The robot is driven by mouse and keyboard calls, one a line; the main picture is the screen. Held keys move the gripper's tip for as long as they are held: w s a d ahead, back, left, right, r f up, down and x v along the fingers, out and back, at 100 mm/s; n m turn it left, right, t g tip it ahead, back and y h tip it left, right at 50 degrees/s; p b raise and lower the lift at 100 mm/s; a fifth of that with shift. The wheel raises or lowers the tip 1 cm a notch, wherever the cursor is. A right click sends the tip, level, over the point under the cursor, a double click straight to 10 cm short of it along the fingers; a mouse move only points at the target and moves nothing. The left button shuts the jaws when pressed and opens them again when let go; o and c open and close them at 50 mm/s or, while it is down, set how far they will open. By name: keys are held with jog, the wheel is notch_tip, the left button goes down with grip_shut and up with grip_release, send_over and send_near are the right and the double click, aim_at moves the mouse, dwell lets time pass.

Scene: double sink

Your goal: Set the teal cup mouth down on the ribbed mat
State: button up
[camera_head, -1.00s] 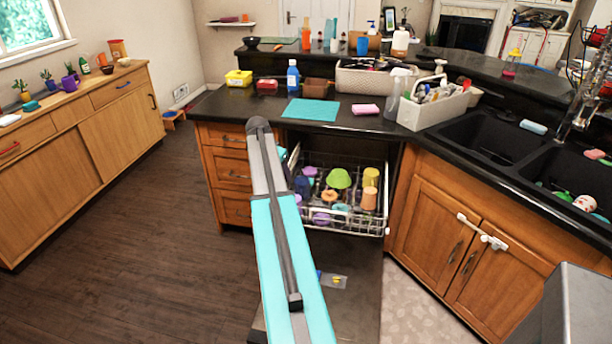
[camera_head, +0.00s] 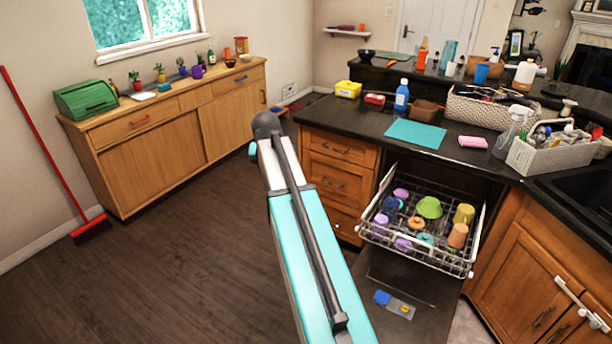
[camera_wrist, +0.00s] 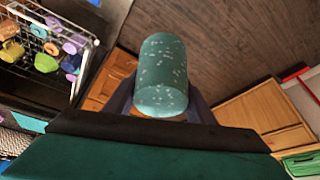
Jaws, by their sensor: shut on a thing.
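A speckled teal cup (camera_wrist: 161,72) is between the fingers of my gripper (camera_wrist: 158,106) in the wrist view. The fingers are shut on it, and it is held clear of any surface, with floor and cabinets behind it. I cannot tell which end is its mouth. In the head view my arm hides the cup and most of the gripper. A flat teal mat (camera_head: 415,133) lies on the dark counter, right of my arm's far end. Its ribs are too small to make out. Its top looks bare.
A pulled-out dishwasher rack (camera_head: 468,268) holds several coloured cups and bowls below the counter. A blue bottle (camera_head: 402,95), a brown box (camera_head: 426,110) and a pink sponge (camera_head: 473,142) stand around the mat. A wooden sideboard (camera_head: 150,165) and a red broom (camera_head: 90,228) are at left. Open floor lies between.

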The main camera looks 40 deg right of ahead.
jog(key=s+a+r+n+y+p, duration=0.1)
jog(key=a+r+n, duration=0.1)
jog(key=a, duration=0.7)
jog(key=a+r+n+y+p, duration=0.1)
jog(key=a+r+n, duration=0.2)
jog(key=a, duration=0.7)
jog(key=s+a+r+n+t+y+p, duration=0.1)
jog(key=a+r+n, duration=0.2)
jog(key=a, duration=0.6)
notch_tip(320, 180, up, 2)
jog(key=shift+s+a+r, duration=0.1)
jog(key=shift+s+a, duration=0.2)
jog(key=shift+s, duration=0.05)
